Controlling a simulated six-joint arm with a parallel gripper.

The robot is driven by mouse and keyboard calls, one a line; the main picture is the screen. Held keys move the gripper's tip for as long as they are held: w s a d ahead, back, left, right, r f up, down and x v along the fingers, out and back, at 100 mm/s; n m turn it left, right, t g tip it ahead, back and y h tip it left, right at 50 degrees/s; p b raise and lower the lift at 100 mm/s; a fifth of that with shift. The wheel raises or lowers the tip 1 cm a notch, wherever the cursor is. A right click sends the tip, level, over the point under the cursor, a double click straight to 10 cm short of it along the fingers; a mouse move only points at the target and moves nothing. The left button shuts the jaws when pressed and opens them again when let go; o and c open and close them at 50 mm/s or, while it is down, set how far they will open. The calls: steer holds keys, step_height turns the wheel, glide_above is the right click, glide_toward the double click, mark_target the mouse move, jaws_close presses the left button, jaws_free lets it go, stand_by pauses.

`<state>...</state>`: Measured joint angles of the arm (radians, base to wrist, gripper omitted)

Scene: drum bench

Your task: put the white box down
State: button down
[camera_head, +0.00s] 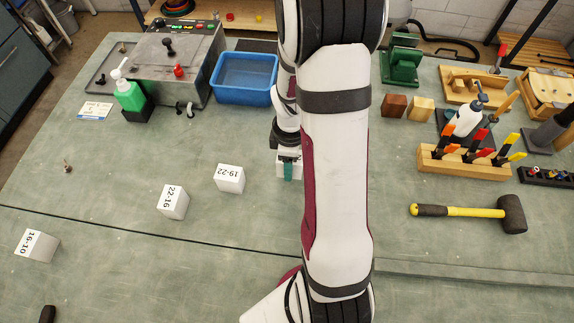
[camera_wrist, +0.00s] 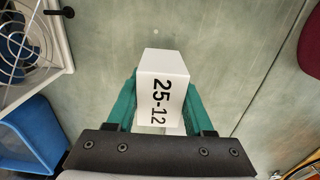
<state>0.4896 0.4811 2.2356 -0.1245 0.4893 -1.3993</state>
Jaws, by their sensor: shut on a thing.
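My gripper (camera_head: 288,170) is low over the middle of the bench, partly hidden behind my own arm in the head view. Its teal fingers are shut on a white box (camera_wrist: 163,64), one finger on each side. In the wrist view the gripper (camera_wrist: 162,103) holds the box with its printed face, "25-12", toward the camera. Only a small part of this box shows in the head view. I cannot tell whether its underside touches the bench. Other white boxes stand left of the gripper: "19-22" (camera_head: 230,179), "22-16" (camera_head: 173,202) and "16-10" (camera_head: 37,245).
The green bench (camera_head: 120,180) is clear around the standing boxes. A blue bin (camera_head: 245,78) is behind the gripper. To the right are two wooden blocks (camera_head: 394,106), a wooden tool rack (camera_head: 465,165) and a mallet (camera_head: 470,212). A seam crosses the bench in front.

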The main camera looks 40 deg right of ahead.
steer(key=shift+f, duration=1.8)
steer(key=shift+f, duration=0.1)
steer(key=shift+c, duration=1.4)
jaws_free()
steer(key=r, duration=1.2)
steer(key=shift+a+r, duration=0.25)
steer(key=s+a+r+m+y, duration=0.1)
steer(key=s+a+r+m, duration=0.3)
steer(key=s+a+m, duration=0.3)
steer(key=s+a+r+m, duration=0.4)
steer(key=s+a+m, duration=0.3)
steer(key=a, duration=0.3)
steer(key=shift+s+a+r+m+y, duration=0.2)
steer(key=shift+a+r+m+y, duration=0.1)
steer(key=shift+r+y, duration=0.1)
